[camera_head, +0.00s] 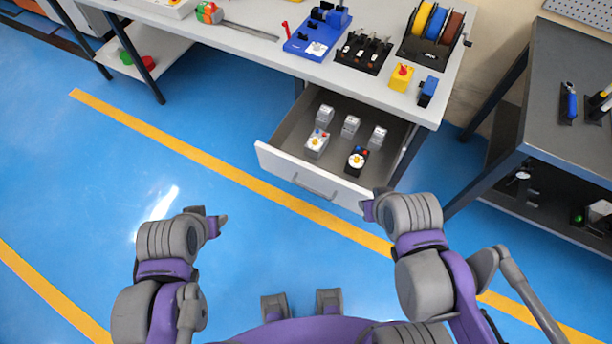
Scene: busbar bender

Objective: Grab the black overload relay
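The black overload relay (356,161) lies in the open drawer (275,160), near its front right. It has a yellow and white dial and small red and blue parts on top. A similar light grey relay (317,144) sits to its left in the same drawer. My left gripper (216,221) is over the blue floor, to the left and in front of the drawer. My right gripper (371,204) is just in front of the drawer's right front corner, apart from the relay. Nothing shows in either gripper; their finger gaps are too small to judge.
Several grey blocks (350,126) stand behind the relays in the drawer. The workbench (270,48) above holds a blue tool stand (318,38), wire spools (432,25) and a yellow box (401,77). A dark table (565,120) stands at right. The floor before the drawer is clear.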

